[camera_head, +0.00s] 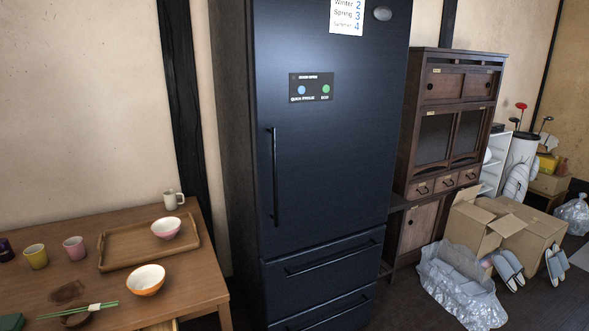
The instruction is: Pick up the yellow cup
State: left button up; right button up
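The yellow cup (36,257) stands upright on the wooden table (205,273) at the lower left of the head view. It is between a dark purple cup (6,250) at the picture's left edge and a pink cup (74,247) on its right. Nothing covers it. Neither of my grippers shows in this view.
A wooden tray (118,262) holds a pink bowl (166,228). An orange bowl (146,280), green chopsticks (78,310) and a pale mug (173,199) share the table. A dark fridge (335,160) stands to the right. Cardboard boxes (476,222) and plastic bags (458,285) clutter the right floor.

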aim_at(36, 256)
jog(key=u, duration=1.55)
jog(key=i+j, duration=0.1)
jog(key=j, duration=0.35)
jog(key=i+j, duration=0.1)
jog(key=j, duration=0.4)
